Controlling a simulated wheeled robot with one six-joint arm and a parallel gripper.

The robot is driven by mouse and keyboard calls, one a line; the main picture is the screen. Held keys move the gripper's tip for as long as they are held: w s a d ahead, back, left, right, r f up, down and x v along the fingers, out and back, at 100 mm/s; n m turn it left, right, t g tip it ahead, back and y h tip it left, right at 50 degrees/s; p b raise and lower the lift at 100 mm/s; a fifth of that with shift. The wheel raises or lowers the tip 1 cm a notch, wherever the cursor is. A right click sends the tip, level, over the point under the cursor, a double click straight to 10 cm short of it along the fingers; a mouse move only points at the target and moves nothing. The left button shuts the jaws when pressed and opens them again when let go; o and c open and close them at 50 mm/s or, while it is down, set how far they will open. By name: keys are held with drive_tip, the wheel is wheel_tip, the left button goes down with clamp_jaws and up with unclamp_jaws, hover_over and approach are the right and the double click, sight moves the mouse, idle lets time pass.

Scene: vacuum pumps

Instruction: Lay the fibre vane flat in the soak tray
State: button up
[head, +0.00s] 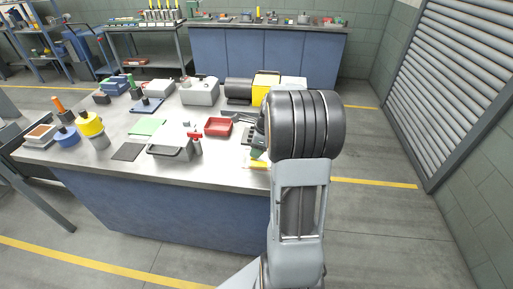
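My arm rises at the right of the head view and reaches over the workbench's right part. My gripper (245,120) is a dark shape left of the arm's black joint, partly hidden by it; its finger opening is too small to make out. A red shallow tray (218,127) lies on the bench just left of it. A grey metal tray with a handle-like front rim (170,151) stands near the front edge. I cannot tell which is the soak tray. I cannot pick out the fibre vane for certain; small flat pieces near the gripper are partly hidden.
A red-handled item (195,140) stands by the grey tray.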

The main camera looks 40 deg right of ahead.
drive_tip(key=shift+o, duration=0.5)
drive_tip(key=shift+s+a+f, duration=0.1)
drive_tip(key=shift+s+f, duration=0.15)
drive_tip(key=shift+f, duration=0.5)
drive_tip(key=shift+r, duration=0.25)
drive_tip(key=v, duration=1.4)
drive_tip(key=shift+w+r+p, duration=0.2)
drive_tip(key=shift+r+p, duration=0.1)
drive_tip(key=shift+r, duration=0.15)
